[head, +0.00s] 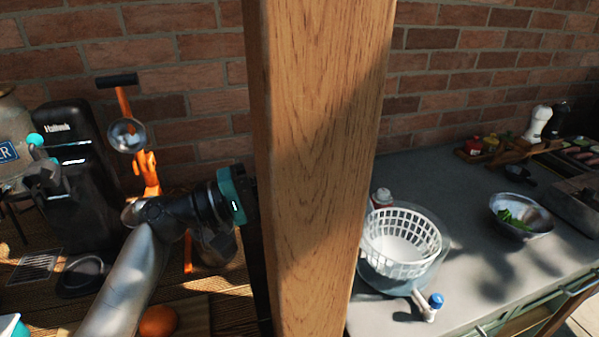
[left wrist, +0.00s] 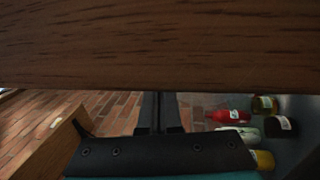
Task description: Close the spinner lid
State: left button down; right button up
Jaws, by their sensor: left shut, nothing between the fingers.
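The salad spinner, a white slotted basket (head: 402,243) inside a clear bowl (head: 428,277), stands on the grey counter right of a wooden post. The basket looks open at the top. A small crank-like piece with a blue knob (head: 428,304) is at the bowl's front right; I cannot make out a lid around it. In the head view my left arm reaches in from the left, and its gripper end is hidden by the post. In the left wrist view my left gripper (left wrist: 158,112) is shut and empty, apart from the spinner. My right gripper is not in view.
The thick wooden post (head: 318,170) stands between my left arm and the spinner. A metal bowl with greens (head: 521,215) is at the right. A black coffee machine (head: 82,165) and orange juicer (head: 146,172) stand at the left. Bottles (left wrist: 230,116) show in the left wrist view.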

pick_arm(q)
jog(key=d+r+y+p, duration=0.1)
jog(key=p, duration=0.2)
jog(key=shift+w+d+r, duration=0.15)
jog(key=shift+w+d, duration=0.05)
jog(key=shift+w+d+r+g+p, duration=0.1)
jog(key=shift+d+g+p, duration=0.2)
jog(key=shift+p, duration=0.45)
jog(key=shift+d+y, duration=0.1)
jog(key=shift+y, duration=0.2)
